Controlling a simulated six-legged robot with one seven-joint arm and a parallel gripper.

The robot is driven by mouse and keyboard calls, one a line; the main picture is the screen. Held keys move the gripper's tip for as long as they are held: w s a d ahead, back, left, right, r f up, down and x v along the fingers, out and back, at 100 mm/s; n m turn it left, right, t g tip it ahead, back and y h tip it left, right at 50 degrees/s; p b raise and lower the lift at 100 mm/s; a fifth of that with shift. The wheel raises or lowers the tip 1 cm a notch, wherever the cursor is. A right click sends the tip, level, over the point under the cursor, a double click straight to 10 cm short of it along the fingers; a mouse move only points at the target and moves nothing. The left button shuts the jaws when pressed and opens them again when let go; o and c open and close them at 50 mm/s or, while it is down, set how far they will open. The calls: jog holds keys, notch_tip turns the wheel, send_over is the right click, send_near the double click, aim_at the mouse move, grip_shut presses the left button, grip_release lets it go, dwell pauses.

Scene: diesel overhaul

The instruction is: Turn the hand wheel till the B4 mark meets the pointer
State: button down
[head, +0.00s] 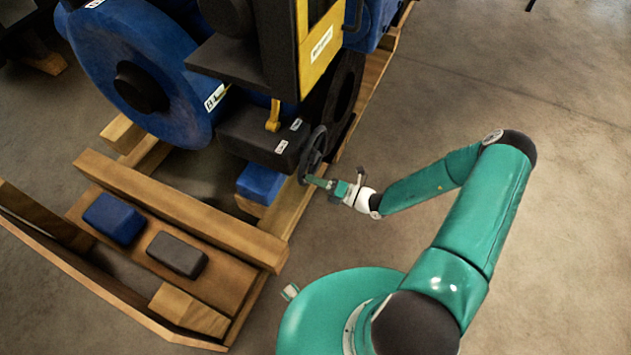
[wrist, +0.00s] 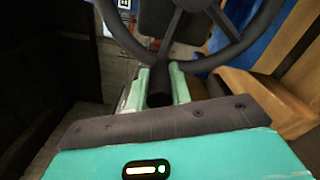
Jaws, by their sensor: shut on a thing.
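The dark hand wheel (head: 314,148) stands on the side of the engine's dark box, seen nearly edge-on in the head view. In the wrist view its rim and spokes (wrist: 185,25) fill the top. My gripper (head: 310,180) is at the wheel's lower edge. In the wrist view my gripper (wrist: 159,88) is shut on a dark handle (wrist: 160,92) at the lower rim, one finger on each side. A yellow pointer-like piece (head: 273,115) hangs on the dark box, with small white labels beside it. I cannot read a B4 mark.
The blue engine (head: 140,70) sits on a wooden frame (head: 180,205). A blue block (head: 113,218) and a dark block (head: 177,254) lie on the wood at the left. The concrete floor to the right is clear.

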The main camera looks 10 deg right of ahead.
jog(key=shift+d, duration=0.1)
jog(key=c, duration=1.3)
grip_release()
jog(key=shift+o, duration=0.2)
jog(key=v, duration=1.3)
jog(key=shift+s+d, duration=0.2)
jog(key=shift+d, duration=0.1)
